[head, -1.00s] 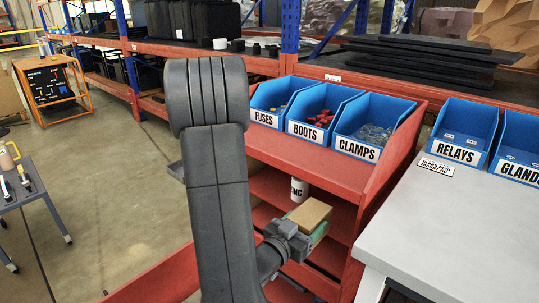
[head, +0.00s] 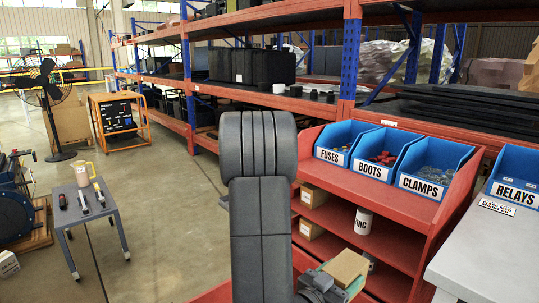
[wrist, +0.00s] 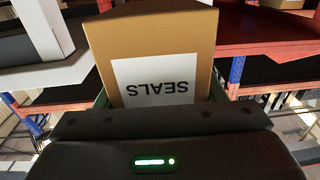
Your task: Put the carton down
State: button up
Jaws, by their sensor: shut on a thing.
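A brown carton (head: 345,268) is held by my gripper (head: 338,283) in front of the lower part of the red shelf unit (head: 372,240). In the wrist view the carton (wrist: 150,47) fills the upper middle, with a white SEALS label that reads upside down. My gripper (wrist: 152,108) is shut on it, with the green-edged jaws at its two sides. My arm hides part of the scene, and I cannot see what is directly under the carton.
On the red shelves stand two small cartons (head: 313,196) (head: 310,229) and a white canister (head: 363,221). Blue bins of fuses (head: 346,142), boots (head: 384,154) and clamps (head: 434,168) sit on top. A grey workbench (head: 482,255) is at right; a small table (head: 88,205) stands left.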

jog(key=w+a+f+n+t+y, duration=0.3)
jog(key=w+a+f+n+y, duration=0.2)
jog(key=w+a+y, duration=0.25)
jog(key=w+a+f+n+t+y, duration=0.35)
jog(key=w+a+f+y, duration=0.25)
jog(key=w+a, duration=0.25)
notch_tip(320, 180, up, 18)
jog(key=w+a+n+p, duration=0.1)
jog(key=w+p, duration=0.1)
jog(key=p, duration=2.1)
jog(key=s+f, duration=0.5)
jog(key=f, duration=0.1)
jog(key=shift+g, duration=0.25)
